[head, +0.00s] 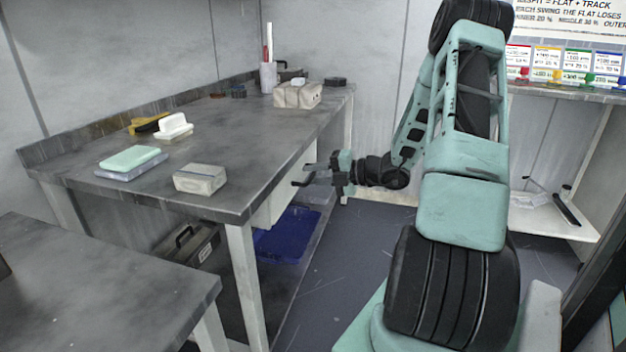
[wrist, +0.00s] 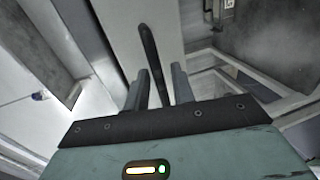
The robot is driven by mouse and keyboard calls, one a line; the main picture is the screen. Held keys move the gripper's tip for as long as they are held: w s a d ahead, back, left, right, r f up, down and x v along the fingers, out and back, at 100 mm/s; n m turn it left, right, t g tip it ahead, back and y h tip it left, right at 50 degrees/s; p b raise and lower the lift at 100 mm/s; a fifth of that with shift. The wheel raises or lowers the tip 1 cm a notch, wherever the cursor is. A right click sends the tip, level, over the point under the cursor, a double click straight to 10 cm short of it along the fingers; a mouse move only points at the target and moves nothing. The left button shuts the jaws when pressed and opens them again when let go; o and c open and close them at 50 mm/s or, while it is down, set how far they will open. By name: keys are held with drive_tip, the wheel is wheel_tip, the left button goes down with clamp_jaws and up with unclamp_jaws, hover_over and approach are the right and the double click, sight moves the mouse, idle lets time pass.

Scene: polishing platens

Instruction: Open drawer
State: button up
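The drawer (head: 286,190) is a pale front under the right side of the grey workbench, partly hidden by the bench edge and my gripper. In the wrist view its pale front panel (wrist: 118,30) fills the upper middle, with a dark bar handle (wrist: 149,48) running lengthwise across it. My gripper (head: 308,174) is at the drawer front in the head view. In the wrist view my gripper (wrist: 161,72) is open, and the near end of the handle shows between its two fingers. I cannot tell whether the fingers touch the handle.
The workbench (head: 240,127) carries a pale block (head: 200,179), a green pad (head: 133,158) and other items. A blue bin (head: 288,234) and a dark case (head: 188,245) sit beneath it. Another table (head: 90,290) stands front left. Floor right of the bench is clear.

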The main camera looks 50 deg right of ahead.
drive_tip(key=shift+w+a, duration=0.15)
drive_tip(key=shift+w, duration=0.15)
clamp_jaws()
drive_tip(key=f+p+v, duration=0.2)
drive_tip(key=p+v, duration=0.5)
drive_tip(key=v, duration=0.5)
drive_tip(key=s+f+p+v, duration=0.1)
drive_tip(key=f+p+v, duration=0.2)
drive_tip(key=p+v, duration=0.4)
drive_tip(key=shift+p+v, duration=0.35)
drive_tip(key=shift+v, duration=2.55)
drive_tip(key=shift+f, duration=0.2)
unclamp_jaws()
